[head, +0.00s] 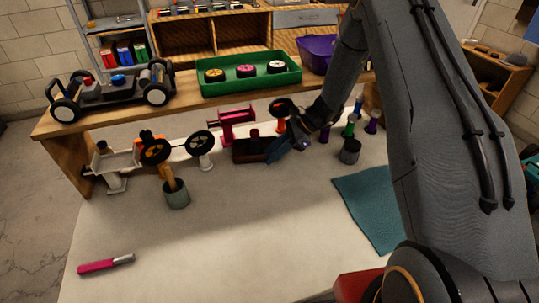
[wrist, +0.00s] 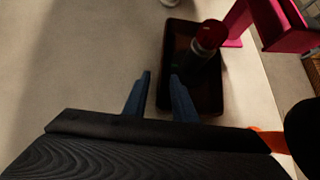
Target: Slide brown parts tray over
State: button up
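The brown parts tray (head: 242,154) is a small dark brown open tray on the pale worktop, near the back shelf. It also shows in the wrist view (wrist: 178,50), with a dark, red-topped part (wrist: 209,36) standing in it. My gripper (head: 271,156) is at the tray's right end in the head view. In the wrist view my gripper (wrist: 160,75) is open, with two blue fingers apart. The left finger is outside the tray's left wall and the right finger is over its inside. I cannot tell whether either finger touches the tray.
A magenta stand (head: 236,122) is close behind the tray. A white post with a wheel (head: 201,150) stands to its left, and a dark cup (head: 350,151) to its right. A grey-green cup (head: 176,194) is nearer.

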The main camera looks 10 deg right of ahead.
jog(key=b+v, duration=0.1)
jog(key=v, duration=0.6)
jog(key=shift+d+r+b, duration=0.2)
jog(key=shift+b, duration=0.2)
jog(key=s+d+r+n+h, duration=0.1)
jog(key=s+r+n+h, duration=0.2)
jog(key=s+n, duration=0.3)
jog(key=s+d+r+n+h, duration=0.2)
jog(key=s+n, duration=0.4)
jog(key=s, duration=0.5)
jog(key=s+d+r+n+h, duration=0.2)
jog(key=s+r+n+h, duration=0.2)
jog(key=s, duration=0.5)
jog(key=shift+s+r+n+t, duration=0.2)
jog(key=shift+r+n+t, duration=0.2)
jog(key=shift+r+n, duration=0.6)
